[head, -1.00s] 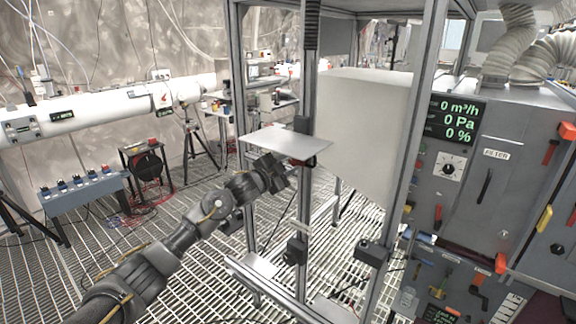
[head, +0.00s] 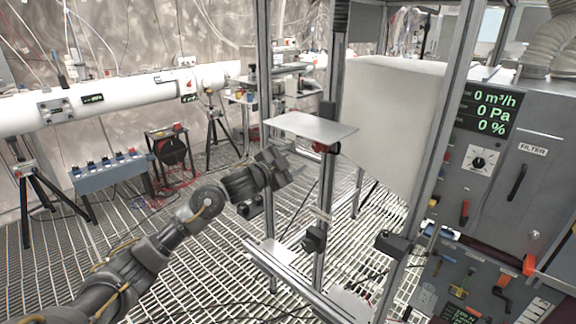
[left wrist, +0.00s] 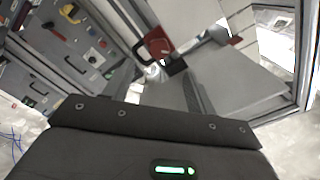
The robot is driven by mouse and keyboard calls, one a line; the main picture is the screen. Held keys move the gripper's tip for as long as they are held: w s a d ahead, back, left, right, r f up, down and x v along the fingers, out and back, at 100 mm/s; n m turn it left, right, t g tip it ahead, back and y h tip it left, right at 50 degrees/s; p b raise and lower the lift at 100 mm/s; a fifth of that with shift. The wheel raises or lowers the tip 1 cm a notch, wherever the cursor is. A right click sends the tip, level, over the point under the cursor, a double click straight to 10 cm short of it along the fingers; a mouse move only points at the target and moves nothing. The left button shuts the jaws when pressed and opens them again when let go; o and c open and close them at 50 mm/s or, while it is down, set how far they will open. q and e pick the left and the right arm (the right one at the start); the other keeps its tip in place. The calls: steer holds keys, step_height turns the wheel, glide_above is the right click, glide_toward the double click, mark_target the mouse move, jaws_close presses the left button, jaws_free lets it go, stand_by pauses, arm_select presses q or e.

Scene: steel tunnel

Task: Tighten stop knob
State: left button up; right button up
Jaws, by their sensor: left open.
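A red part (head: 325,147), perhaps the stop knob, sits under the right end of a flat grey plate (head: 312,129), beside a dark clamp block on the metal upright. It is partly hidden by the plate. In the left wrist view a red part (left wrist: 158,42) shows near a black block (left wrist: 176,66); I cannot tell for certain that it is a knob. My left gripper (head: 287,166) is open and empty, below and left of the red part and apart from it. My right gripper is not in view.
Metal uprights (head: 327,200) of a frame stand close to the left gripper, with a pale box (head: 392,120) behind. A grey control cabinet (head: 500,190) is at the right. Black clamps (head: 314,239) sit lower on the frame. Open grating floor lies left.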

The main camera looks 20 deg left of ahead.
arm_select(q)
steer(key=shift+v, duration=1.35)
